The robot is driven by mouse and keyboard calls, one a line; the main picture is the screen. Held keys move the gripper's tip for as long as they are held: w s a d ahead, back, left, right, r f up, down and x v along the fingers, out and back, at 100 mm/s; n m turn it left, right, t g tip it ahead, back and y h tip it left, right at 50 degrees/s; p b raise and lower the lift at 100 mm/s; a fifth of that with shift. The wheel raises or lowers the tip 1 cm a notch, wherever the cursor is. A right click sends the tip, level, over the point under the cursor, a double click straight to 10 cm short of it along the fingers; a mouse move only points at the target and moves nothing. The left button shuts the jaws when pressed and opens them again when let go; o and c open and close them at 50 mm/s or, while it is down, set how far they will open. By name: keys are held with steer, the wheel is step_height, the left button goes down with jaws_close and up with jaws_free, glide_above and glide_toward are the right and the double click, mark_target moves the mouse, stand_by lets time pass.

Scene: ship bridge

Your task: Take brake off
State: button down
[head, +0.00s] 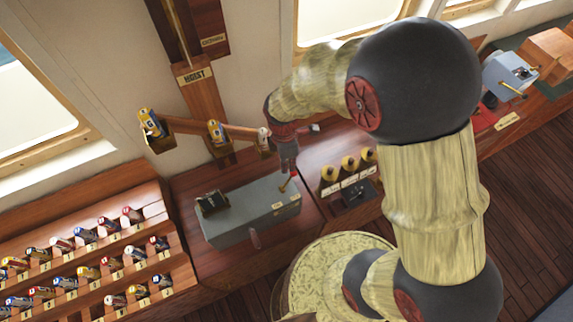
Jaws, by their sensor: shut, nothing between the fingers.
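A grey box (238,217) sits on the wooden bench, with a dark drum-like part on its top left. A small brass lever (285,187) stands at its top right end, and a reddish handle (255,240) shows at its front. I cannot read which part is marked as the brake. My gripper (289,171) points down just above the brass lever, shut and empty. Whether its tips touch the lever is too small to tell.
A wooden post (194,90) labelled HOIST has a crossbeam with small cans behind the box. A rack with rows of cans (85,258) stands left. Yellow-topped knobs (349,163) and a black device (358,192) are right of the box. My arm hides part of the right side.

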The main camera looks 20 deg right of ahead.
stand_by(0.3)
step_height(320, 180, up, 12)
steer(key=w, duration=0.1)
steer(key=shift+w+d+f+p, duration=0.25)
steer(key=shift+d+p, duration=0.1)
steer(key=shift+d, duration=0.1)
stand_by(0.5)
